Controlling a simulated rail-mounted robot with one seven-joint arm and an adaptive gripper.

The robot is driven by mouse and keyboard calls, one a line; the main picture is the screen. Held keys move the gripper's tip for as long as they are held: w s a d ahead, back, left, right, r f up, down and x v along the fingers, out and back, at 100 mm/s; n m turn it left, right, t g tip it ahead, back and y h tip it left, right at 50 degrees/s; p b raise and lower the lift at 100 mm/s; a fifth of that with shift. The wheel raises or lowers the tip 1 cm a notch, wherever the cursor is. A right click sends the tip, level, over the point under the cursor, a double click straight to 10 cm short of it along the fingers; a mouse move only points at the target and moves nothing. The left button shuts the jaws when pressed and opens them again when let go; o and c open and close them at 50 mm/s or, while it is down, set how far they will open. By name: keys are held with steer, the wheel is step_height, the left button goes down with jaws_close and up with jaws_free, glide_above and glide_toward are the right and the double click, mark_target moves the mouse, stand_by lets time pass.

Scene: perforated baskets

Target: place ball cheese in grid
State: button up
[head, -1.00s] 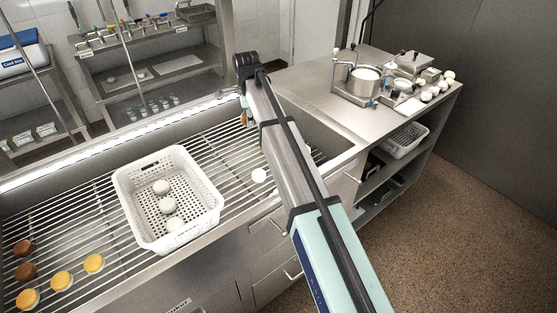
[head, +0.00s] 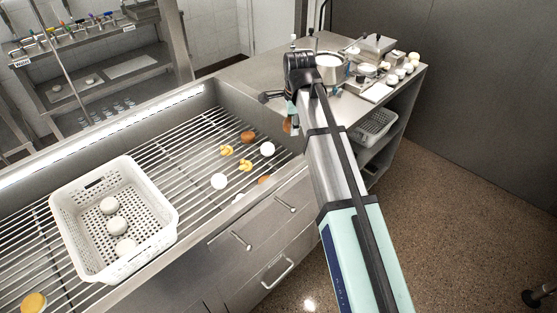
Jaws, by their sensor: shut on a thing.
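The grid of metal bars (head: 185,148) lies in the steel trough. White ball cheeses lie on it, one (head: 267,148) near its right end and one (head: 219,181) nearer the front. My gripper (head: 290,124) hangs over the right end of the trough, partly hidden by my arm. It is shut on an orange-brown piece (head: 289,126), of which only a small part shows, so I cannot tell its shape.
Brown (head: 248,137) and yellow (head: 227,151) pieces lie near the white balls. An orange piece (head: 34,303) lies at the front left. The counter (head: 255,72) at the right holds a pot (head: 331,68) and several small white items. Bare bars lie between basket and balls.

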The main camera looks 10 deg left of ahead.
steer(key=s+x, duration=0.1)
steer(key=x, duration=0.4)
steer(key=s+x, duration=0.1)
steer(key=x, duration=0.5)
steer(key=s+d+f+p+x, duration=0.1)
steer(key=x, duration=0.5)
steer(key=shift+s+a, duration=0.1)
steer(key=shift+s, duration=0.3)
steer(key=shift+f, duration=0.15)
steer(key=o, duration=1.2)
steer(key=v, duration=1.2)
steer(key=shift+r+b, duration=0.3)
